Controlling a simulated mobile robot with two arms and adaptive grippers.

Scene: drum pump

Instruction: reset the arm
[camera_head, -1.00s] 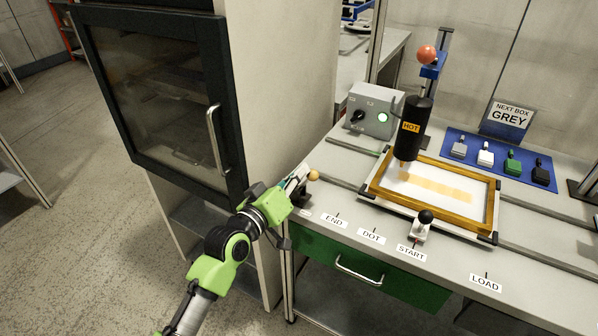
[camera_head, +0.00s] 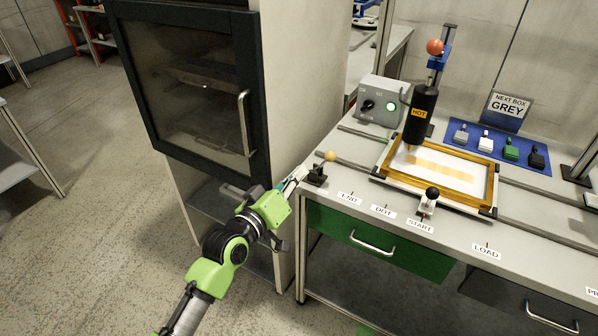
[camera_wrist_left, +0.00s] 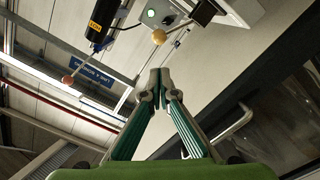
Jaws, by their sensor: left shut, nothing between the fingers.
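My left arm, green and black, comes in from the lower left in the head view. Its gripper (camera_head: 299,174) is shut and empty, in front of the bench's left corner beside the oven-like cabinet. A small lever with a wooden ball knob (camera_head: 330,156) on a black base stands just right of the fingertips, with a gap to the knob. In the left wrist view the green-sided fingers (camera_wrist_left: 160,76) meet at their tips with nothing between them. The wooden ball (camera_wrist_left: 159,36) shows above the tips there, apart from them. My right gripper is not in view.
The dark-framed cabinet door (camera_head: 195,85) with its vertical handle is shut, close behind my left arm. The bench carries a grey control box (camera_head: 383,100) with a lit green button, a black HOT cylinder (camera_head: 420,115) and a wooden frame (camera_head: 450,203). Open floor lies at left.

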